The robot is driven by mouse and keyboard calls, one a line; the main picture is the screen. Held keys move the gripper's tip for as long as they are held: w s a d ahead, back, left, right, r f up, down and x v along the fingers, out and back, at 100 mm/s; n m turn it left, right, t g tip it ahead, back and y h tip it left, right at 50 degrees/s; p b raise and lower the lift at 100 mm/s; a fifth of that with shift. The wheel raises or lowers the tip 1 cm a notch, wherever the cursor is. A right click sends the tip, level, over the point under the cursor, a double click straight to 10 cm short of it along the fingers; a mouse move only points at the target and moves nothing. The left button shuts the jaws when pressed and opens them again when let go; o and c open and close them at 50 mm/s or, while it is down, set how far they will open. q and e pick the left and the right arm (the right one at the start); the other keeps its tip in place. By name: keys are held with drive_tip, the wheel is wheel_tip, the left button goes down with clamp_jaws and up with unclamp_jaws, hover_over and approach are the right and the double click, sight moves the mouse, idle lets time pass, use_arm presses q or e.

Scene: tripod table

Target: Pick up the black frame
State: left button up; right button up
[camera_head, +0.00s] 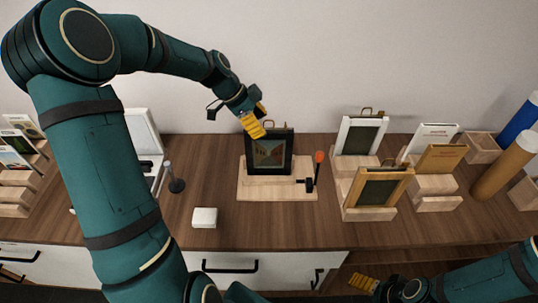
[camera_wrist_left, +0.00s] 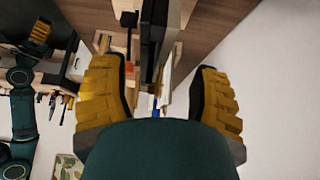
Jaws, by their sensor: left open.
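The black frame (camera_head: 270,153) with a dark picture stands upright on a light wooden stand (camera_head: 262,193) in the middle of the table. My left gripper (camera_head: 254,126) is at its top left edge in the head view. In the left wrist view my left gripper (camera_wrist_left: 160,85) is open, with its yellow fingers apart and the black frame (camera_wrist_left: 154,40) seen edge-on in line with the gap. I cannot tell whether they touch. My right gripper (camera_head: 363,283) is low at the front, partly in view, away from the frame.
An orange-tipped tool (camera_head: 318,165) stands just right of the frame. White (camera_head: 360,135) and wooden (camera_head: 379,188) frames stand on blocks at the right. A white box (camera_head: 204,217) and a dark-based post (camera_head: 176,184) are at the left. The wall is close behind.

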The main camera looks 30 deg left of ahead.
sight(269, 137)
use_arm(q)
drive_tip(key=x, duration=0.2)
drive_tip(key=s+b+x, duration=0.1)
drive_tip(key=x, duration=0.1)
drive_tip(key=shift+w+d+f, duration=0.1)
drive_tip(key=shift+d, duration=0.05)
drive_tip(key=shift+w+d+f, duration=0.2)
drive_tip(key=shift+d+f, duration=0.05)
drive_tip(key=shift+f, duration=0.25)
drive_tip(key=shift+c, duration=0.2)
clamp_jaws()
